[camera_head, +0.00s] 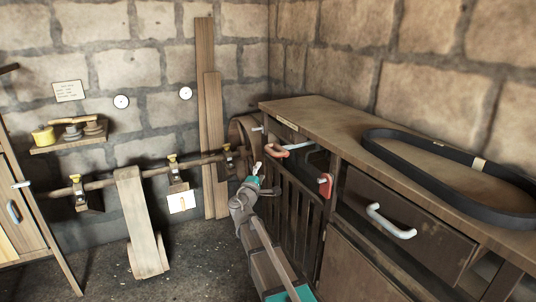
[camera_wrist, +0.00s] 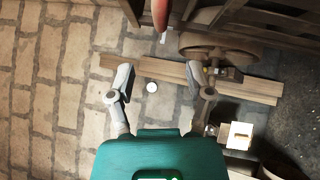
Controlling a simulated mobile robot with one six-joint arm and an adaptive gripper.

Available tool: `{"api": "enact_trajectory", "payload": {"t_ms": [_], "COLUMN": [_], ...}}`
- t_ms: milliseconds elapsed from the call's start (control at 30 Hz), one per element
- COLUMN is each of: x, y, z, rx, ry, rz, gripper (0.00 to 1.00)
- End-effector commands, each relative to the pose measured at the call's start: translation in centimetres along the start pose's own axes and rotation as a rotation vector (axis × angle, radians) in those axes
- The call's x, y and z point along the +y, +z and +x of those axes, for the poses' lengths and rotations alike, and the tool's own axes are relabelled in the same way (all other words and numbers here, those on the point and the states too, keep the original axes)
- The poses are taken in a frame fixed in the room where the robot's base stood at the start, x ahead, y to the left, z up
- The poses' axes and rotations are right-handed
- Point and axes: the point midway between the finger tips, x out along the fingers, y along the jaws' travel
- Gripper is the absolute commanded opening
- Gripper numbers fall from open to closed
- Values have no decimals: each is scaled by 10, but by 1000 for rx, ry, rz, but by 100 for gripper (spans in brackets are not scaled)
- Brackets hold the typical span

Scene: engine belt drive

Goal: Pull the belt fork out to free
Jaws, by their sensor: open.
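The fork's far end is hidden.
A wooden wheel (camera_head: 241,134) sits on the wall shaft (camera_head: 103,182). A red-plated lever (camera_head: 326,185) is on the bench front. A black belt (camera_head: 450,205) lies on the bench top (camera_head: 330,122). A drawer handle (camera_head: 388,222) juts out at right. Planks (camera_head: 205,110) lean against the wall.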

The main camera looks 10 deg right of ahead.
Motion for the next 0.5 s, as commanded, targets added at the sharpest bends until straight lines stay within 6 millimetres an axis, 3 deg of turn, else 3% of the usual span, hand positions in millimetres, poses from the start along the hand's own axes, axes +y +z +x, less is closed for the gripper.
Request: {"api": "enact_trajectory", "payload": {"t_ms": [267,500], "x": [0,1], "y": [0,-2], "z": [9,35], "rx": [-1,-1], "ry": [-1,-1], "rz": [1,1], "gripper": [67,67]}}
